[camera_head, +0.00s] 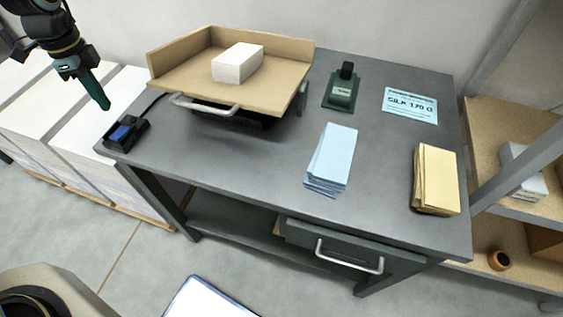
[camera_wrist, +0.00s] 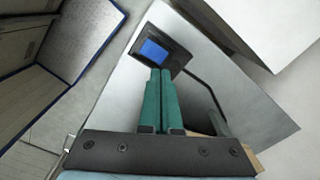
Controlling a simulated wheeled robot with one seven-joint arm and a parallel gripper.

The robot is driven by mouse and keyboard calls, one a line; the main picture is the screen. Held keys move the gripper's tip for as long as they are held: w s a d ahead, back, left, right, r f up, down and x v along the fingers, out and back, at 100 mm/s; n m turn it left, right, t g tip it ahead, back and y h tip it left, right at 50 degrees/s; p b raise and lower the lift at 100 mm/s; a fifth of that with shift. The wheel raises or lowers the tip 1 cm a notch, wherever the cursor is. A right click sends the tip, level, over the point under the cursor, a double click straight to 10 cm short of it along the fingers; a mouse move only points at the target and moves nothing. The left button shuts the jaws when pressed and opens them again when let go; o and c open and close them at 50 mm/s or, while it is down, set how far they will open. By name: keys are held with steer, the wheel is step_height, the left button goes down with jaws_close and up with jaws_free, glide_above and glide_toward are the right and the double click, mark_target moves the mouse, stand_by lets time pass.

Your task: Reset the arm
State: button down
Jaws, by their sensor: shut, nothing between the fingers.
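My gripper (camera_head: 107,106) is at the upper left in the head view, with its green fingers pointing down beside the table's left corner. In the wrist view its two green fingers (camera_wrist: 161,72) lie side by side, shut with nothing between them. The fingertips appear close to a small black device with a blue screen (camera_head: 126,133), which sits on the table's left corner. The device also shows beyond the fingertips in the wrist view (camera_wrist: 156,50). Whether they touch it cannot be told.
The grey table (camera_head: 250,150) carries a wooden tray (camera_head: 185,79) with a white block (camera_head: 238,62), a green stamp-like tool (camera_head: 342,88), a blue label (camera_head: 410,105), blue sheets (camera_head: 332,158) and a yellow stack (camera_head: 436,180). White paper stacks (camera_head: 75,140) stand left; shelving (camera_head: 510,115) stands right.

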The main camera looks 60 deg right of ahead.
steer(key=shift+a, duration=0.1)
steer(key=s+a+r+n, duration=0.1)
steer(key=a+r+n, duration=0.2)
steer(key=a+n, duration=0.6)
steer(key=s+a+r+n+t, duration=0.1)
steer(key=a+r+n, duration=0.1)
steer(key=a+n, duration=0.7)
steer(key=s+a+r+n, duration=0.2)
steer(key=a+n, duration=0.6)
steer(key=a, duration=0.4)
steer(key=shift+r+n+t, duration=0.3)
steer(key=shift+r+n, duration=0.1)
steer(key=shift+r, duration=0.4)
